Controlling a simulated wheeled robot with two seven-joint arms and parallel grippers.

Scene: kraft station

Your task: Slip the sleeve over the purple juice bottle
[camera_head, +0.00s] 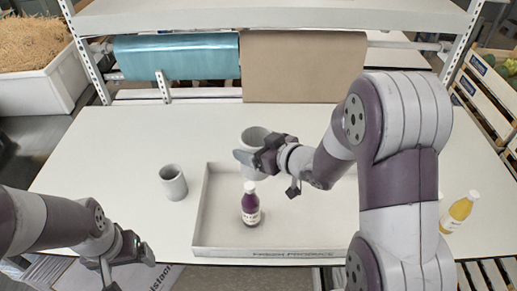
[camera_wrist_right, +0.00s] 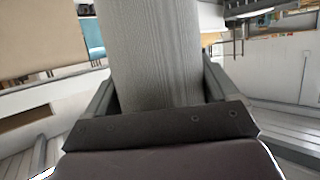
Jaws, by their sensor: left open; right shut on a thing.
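The purple juice bottle (camera_head: 250,208), with a white cap and pale label, stands upright in the shallow tray (camera_head: 200,215). My right gripper (camera_head: 257,158) is shut on a grey ribbed sleeve (camera_head: 254,136), held upright. In the head view the sleeve appears behind the bottle and apart from it; its exact height is unclear. The sleeve (camera_wrist_right: 150,50) fills the middle of the right wrist view between the fingers. A second grey sleeve (camera_head: 173,184) stands upright on the table left of the tray. My left gripper (camera_head: 128,268) is open and empty at the table's front left edge.
A yellow juice bottle (camera_head: 460,208) stands at the right, with another bottle partly hidden by my right arm. A teal roll (camera_head: 175,56) and a brown paper roll (camera_head: 300,66) hang at the back. The table (camera_head: 100,150) is clear at the left.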

